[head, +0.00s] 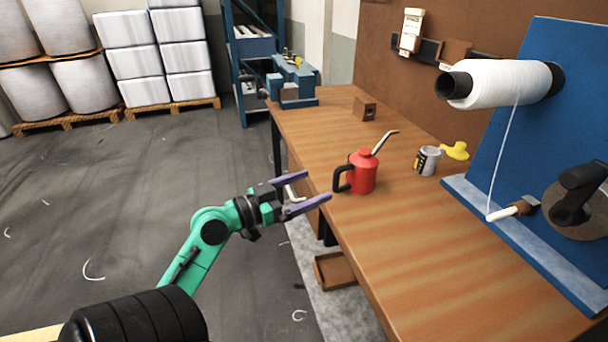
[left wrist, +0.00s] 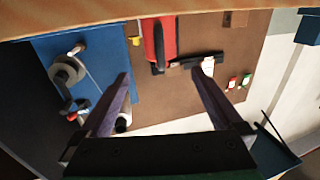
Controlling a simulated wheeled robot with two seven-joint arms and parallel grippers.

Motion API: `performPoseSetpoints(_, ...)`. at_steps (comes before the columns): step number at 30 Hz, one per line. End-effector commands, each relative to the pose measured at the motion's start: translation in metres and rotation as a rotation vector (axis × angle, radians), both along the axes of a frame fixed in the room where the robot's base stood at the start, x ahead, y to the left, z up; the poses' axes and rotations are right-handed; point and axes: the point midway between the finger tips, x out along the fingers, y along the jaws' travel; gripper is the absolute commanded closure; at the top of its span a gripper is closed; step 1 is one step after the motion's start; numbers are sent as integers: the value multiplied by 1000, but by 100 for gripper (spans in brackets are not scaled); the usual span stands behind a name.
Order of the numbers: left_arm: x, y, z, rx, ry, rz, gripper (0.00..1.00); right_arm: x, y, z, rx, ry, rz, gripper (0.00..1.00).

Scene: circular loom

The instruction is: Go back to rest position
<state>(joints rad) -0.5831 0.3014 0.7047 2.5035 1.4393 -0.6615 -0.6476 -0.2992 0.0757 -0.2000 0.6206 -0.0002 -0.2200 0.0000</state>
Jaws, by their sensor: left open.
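My left gripper (head: 318,186) is open beside the near-left edge of the wooden workbench (head: 440,255). Its purple fingers point toward the red oil can (head: 362,172), which stands upright on the bench with its black handle toward them. I see a gap between the fingertips and the handle, and nothing held. In the left wrist view, where the scene appears upside down, the left gripper (left wrist: 160,73) also has its fingers wide apart, with the red can (left wrist: 160,38) beyond them. My right gripper is not in view.
A blue panel (head: 545,110) with a white thread spool (head: 505,82) stands at the right. The floor (head: 100,210) at left is mostly clear, with thread scraps.

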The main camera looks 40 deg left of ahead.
Motion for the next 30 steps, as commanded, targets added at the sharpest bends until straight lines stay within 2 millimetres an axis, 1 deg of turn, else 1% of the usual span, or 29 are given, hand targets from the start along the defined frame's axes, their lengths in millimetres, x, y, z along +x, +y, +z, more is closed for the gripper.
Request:
performPoseSetpoints(1, -5, 2, 4, -3, 2, 2, 0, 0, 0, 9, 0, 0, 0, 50)
performPoseSetpoints(2, -7, 2, 3, -1, 1, 3, 0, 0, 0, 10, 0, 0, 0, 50)
performPoseSetpoints(6, -11, 3, 0, 0, -3, 2, 0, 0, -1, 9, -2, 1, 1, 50)
performPoseSetpoints(19, -10, 3, -1, -1, -3, 2, 0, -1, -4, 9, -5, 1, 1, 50)
performPoseSetpoints(20, -10, 4, -2, -2, 0, 5, 0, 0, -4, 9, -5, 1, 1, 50)
performPoseSetpoints(22, -7, 12, -14, -18, 23, 28, 0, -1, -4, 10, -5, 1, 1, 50)
performPoseSetpoints(23, -6, 19, -24, -32, 43, 47, 0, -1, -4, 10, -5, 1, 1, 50)
performPoseSetpoints(25, -1, 38, -62, -73, 119, 108, 0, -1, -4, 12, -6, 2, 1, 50)
performPoseSetpoints(26, 0, 48, -85, -92, 162, 142, 0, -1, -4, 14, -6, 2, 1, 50)
performPoseSetpoints(27, -1, 58, -119, -120, 229, 187, 0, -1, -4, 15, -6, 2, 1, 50)
performPoseSetpoints(29, -6, 70, -176, -153, 338, 251, 0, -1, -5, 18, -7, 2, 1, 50)
performPoseSetpoints(30, -12, 73, -214, -167, 414, 288, 0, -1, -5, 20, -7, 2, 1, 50)
